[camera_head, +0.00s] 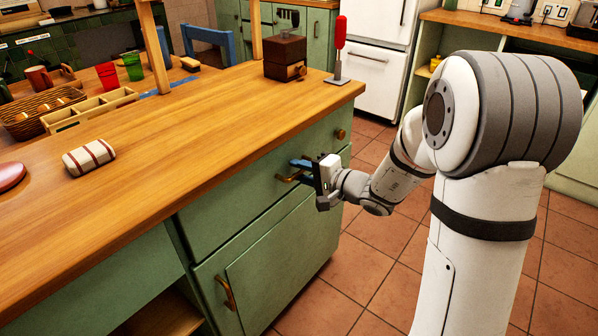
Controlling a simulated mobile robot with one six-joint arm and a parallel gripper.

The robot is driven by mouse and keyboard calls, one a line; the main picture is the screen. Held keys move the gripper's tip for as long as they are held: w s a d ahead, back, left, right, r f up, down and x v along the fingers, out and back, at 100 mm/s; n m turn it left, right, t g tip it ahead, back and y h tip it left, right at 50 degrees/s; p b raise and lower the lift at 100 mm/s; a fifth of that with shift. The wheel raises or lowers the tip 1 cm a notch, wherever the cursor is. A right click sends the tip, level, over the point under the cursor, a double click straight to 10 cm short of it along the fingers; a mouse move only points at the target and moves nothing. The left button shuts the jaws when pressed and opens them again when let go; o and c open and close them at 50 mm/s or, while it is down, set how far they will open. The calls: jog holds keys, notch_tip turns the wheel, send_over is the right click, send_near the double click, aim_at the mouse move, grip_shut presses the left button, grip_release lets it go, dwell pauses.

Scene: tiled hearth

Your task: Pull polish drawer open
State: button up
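A green drawer (225,198) sits under the wooden counter top, and its front looks flush with the cabinet. It has a brass handle (288,178) toward its right part and a round brass knob (340,134) near its right end. My gripper (303,168) is at the brass handle, with a blue finger part beside or over it. The gripper's own body hides part of the fingers and the handle. I cannot tell whether the fingers are apart or closed on the handle. No label tells whether this is the polish drawer.
A lower cabinet door with a brass handle (228,292) is below the drawer. On the counter are a striped bundle (89,157), a wooden grinder (285,58) and a red-handled tool (340,45) on a stand. Tiled floor (355,262) is open in front.

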jog(key=shift+c, duration=0.2)
grip_shut()
